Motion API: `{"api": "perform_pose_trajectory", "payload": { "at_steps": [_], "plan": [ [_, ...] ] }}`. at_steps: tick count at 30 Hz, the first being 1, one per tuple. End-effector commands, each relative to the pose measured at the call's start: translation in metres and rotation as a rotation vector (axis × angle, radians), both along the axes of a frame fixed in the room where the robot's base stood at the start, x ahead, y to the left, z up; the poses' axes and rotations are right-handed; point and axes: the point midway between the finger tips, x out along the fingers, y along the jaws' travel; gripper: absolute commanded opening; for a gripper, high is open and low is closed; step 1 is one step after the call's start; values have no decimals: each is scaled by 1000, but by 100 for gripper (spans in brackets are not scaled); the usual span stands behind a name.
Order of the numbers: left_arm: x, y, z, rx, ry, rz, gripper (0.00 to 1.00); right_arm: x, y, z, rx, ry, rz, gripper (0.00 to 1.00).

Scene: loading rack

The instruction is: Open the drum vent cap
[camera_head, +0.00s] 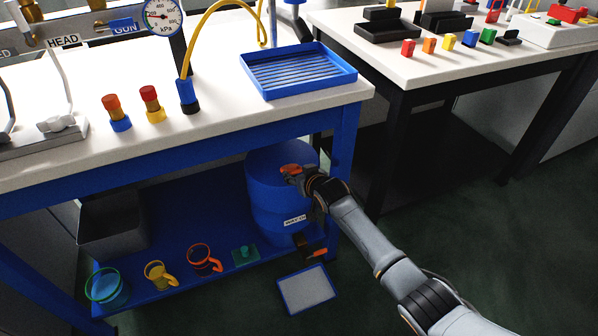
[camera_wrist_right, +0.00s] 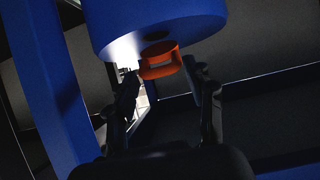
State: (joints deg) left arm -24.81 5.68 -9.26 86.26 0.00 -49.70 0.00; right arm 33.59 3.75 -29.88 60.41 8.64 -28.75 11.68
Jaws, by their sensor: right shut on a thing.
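A blue drum (camera_head: 265,178) stands on the lower shelf under the white-topped bench. The orange vent cap (camera_head: 291,170) is at its top, partly hidden by my right gripper (camera_head: 305,178). In the right wrist view, the vent cap (camera_wrist_right: 160,62) shows as an orange ring-like part beside the blue drum (camera_wrist_right: 165,18), with a dark round spot on the drum close to it. My right gripper (camera_wrist_right: 163,78) has a finger on each side of the cap and is shut on it. How far the cap is turned or lifted cannot be told. My left gripper is out of view.
The blue bench leg (camera_head: 346,150) stands right beside the drum. A dark and orange tap (camera_head: 312,250) sticks out low on the drum, above a grey pad (camera_head: 307,289) on the floor. Several cups and a grey bin (camera_head: 110,228) are left of the drum. The floor to the right is clear.

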Motion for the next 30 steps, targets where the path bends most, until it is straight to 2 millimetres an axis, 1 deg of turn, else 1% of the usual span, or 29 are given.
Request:
{"api": "perform_pose_trajectory", "payload": {
  "at_steps": [1, 4, 12, 26, 27, 29, 30],
  "plan": [
    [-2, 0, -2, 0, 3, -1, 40, 5, 1, 12, 7, -21, 1, 0],
    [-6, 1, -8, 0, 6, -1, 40, 7, 2, 15, 8, -25, 1, 0],
    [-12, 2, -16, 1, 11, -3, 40, 10, 2, 19, 10, -28, 1, 0],
    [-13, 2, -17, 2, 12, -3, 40, 10, 3, 19, 9, -30, 1, 0],
    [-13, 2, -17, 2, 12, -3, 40, 10, 3, 19, 10, -28, 1, 61],
    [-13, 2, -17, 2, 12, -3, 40, 9, 2, 18, 9, -26, 1, 73],
    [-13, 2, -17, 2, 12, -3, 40, 9, 2, 17, 8, -25, 1, 76]
  ]
}}
